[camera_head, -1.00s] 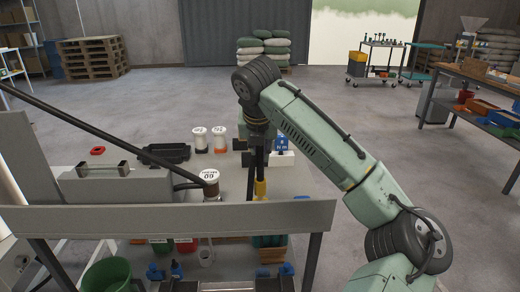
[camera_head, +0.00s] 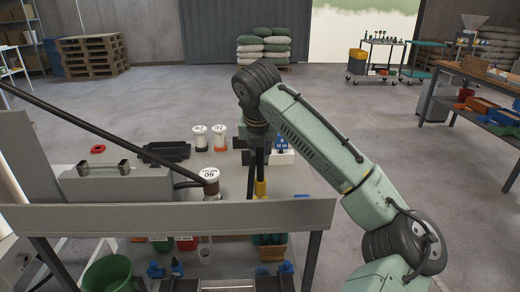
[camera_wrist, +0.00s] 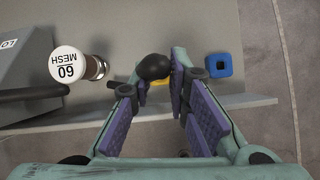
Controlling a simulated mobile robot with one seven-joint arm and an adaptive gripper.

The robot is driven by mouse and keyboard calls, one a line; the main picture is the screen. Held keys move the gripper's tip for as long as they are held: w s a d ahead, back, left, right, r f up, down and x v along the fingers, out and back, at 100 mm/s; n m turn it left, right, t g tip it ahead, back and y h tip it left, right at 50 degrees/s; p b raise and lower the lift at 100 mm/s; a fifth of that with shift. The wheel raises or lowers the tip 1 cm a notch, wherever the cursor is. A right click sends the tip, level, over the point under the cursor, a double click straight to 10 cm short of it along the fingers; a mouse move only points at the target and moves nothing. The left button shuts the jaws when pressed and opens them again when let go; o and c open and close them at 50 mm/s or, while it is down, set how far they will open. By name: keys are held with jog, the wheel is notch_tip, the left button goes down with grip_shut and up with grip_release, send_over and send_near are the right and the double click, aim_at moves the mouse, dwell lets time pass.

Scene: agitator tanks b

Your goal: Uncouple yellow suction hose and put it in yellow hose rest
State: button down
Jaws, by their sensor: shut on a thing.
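My gripper (camera_wrist: 160,78) is shut on the yellow suction hose, whose black rounded upper part (camera_wrist: 153,67) shows between the fingertips in the wrist view. In the head view a yellow part (camera_head: 261,188) of the hose or its fitting stands just behind the table's raised front edge, below my wrist. A dark hose length (camera_head: 250,182) runs beside it. The front edge hides the lower end, so I cannot tell whether it is coupled. I cannot make out the yellow hose rest.
A white-lidded 60 mesh jar (camera_head: 210,176) stands left of the hose, also in the wrist view (camera_wrist: 70,64). A blue square part (camera_wrist: 219,65) lies to the right there. Two white-lidded jars (camera_head: 200,138) (camera_head: 219,138) stand behind. The front ledge (camera_head: 150,217) is close.

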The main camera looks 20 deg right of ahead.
aim_at(260, 162)
jog(key=shift+f+b, duration=0.6)
jog(key=shift+f, duration=0.95)
jog(key=c, duration=1.5)
grip_release()
jog(key=shift+o, duration=0.2)
